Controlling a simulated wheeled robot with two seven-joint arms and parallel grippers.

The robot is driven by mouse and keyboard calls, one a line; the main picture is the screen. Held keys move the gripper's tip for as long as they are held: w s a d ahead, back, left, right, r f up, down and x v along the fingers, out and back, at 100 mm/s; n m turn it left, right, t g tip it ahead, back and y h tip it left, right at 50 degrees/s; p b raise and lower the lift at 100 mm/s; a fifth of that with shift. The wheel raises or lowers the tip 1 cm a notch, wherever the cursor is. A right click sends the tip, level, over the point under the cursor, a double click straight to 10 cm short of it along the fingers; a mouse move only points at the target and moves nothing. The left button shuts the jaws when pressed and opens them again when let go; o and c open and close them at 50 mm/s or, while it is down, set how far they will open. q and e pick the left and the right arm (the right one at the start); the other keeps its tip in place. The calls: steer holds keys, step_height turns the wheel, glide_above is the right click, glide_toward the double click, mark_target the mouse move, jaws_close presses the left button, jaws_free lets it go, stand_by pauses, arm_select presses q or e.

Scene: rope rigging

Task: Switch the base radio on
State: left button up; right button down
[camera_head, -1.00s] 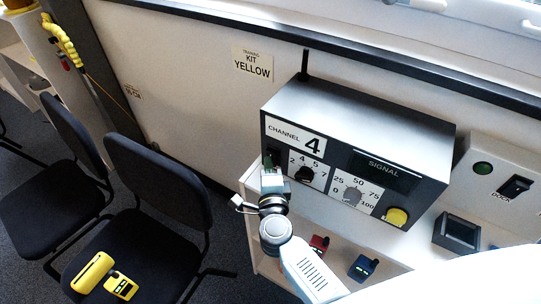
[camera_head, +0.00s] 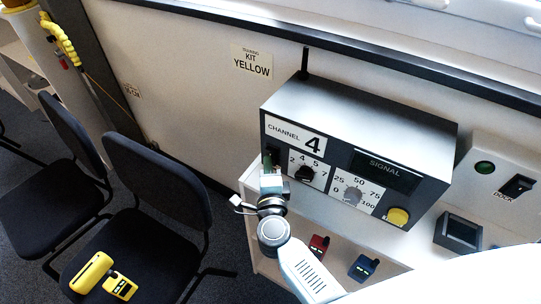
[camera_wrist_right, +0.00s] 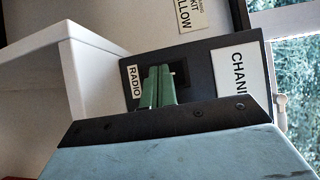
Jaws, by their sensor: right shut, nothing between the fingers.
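The base radio (camera_head: 365,140) is a dark grey box on a white shelf in the head view. Its front has a "CHANNEL 4" label, a black knob (camera_head: 305,174), a grey knob (camera_head: 352,194), a yellow button (camera_head: 397,216) and a dark "SIGNAL" display (camera_head: 384,171). My right gripper (camera_head: 267,161) is shut and empty at the front's left end. In the right wrist view its green fingers (camera_wrist_right: 157,86) are together before a black switch recess (camera_wrist_right: 180,74) beside the "RADIO" label (camera_wrist_right: 135,82). The fingers partly hide the recess; contact is unclear. My left gripper is not in view.
A dock panel (camera_head: 490,165) with a green lamp and black switch stands right of the radio. Red (camera_head: 318,246) and blue (camera_head: 363,267) handsets sit below. Black chairs (camera_head: 155,190) stand left, one holding yellow items (camera_head: 92,272).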

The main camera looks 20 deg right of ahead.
steer(key=shift+s+f, duration=0.1)
steer(key=shift+s+a+f, duration=0.25)
steer(key=shift+a+f, duration=0.1)
steer(key=s+a+f+b, duration=0.1)
steer(key=s+a+b, duration=0.1)
steer(key=a, duration=0.1)
steer(key=shift+s+f, duration=0.2)
steer(key=shift+f, duration=0.2)
